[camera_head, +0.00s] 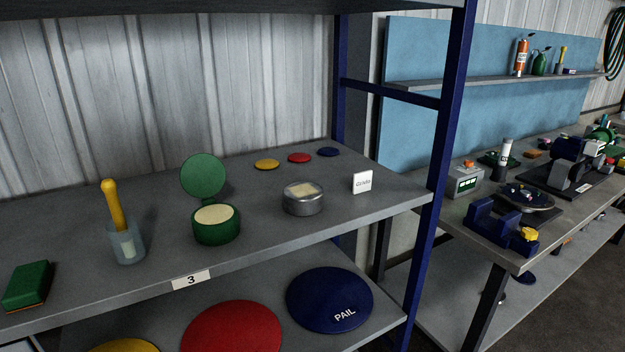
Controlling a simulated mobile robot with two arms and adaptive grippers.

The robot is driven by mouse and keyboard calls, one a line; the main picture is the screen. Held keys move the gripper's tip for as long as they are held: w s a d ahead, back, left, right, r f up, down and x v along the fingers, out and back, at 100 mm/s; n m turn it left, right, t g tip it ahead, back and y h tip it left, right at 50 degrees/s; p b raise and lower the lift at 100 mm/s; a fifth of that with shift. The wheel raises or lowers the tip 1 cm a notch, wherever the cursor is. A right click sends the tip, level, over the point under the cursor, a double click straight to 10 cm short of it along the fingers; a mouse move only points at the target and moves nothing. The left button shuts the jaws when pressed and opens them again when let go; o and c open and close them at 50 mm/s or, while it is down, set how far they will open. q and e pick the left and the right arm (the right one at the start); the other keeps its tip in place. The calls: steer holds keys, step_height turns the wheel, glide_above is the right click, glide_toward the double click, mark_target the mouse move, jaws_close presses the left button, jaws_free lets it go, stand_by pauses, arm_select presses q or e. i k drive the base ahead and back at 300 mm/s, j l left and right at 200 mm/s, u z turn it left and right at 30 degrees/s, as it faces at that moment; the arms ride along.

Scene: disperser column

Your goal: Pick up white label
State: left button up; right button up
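A small white square label (362,182) with dark lettering too small to read surely stands upright near the right end of the grey shelf (330,222). Another white label (191,280), marked "3", is fixed to the shelf's front edge. Neither of my grippers is in view.
On the shelf are a round metal tin (303,199), an open green container (217,224), a yellow-handled tool in a clear jar (129,243) and a green block (28,285). Small coloured discs lie behind. A blue post (437,150) stands right of the label. Large lids lie below.

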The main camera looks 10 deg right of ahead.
mark_target(362, 181)
steer(key=i+l+u, duration=0.1)
steer(key=l+u, duration=0.25)
steer(key=l, duration=0.25)
steer(key=l+u, duration=0.35)
steer(key=l, duration=0.2)
steer(key=l+u, duration=0.35)
steer(key=l, duration=0.25)
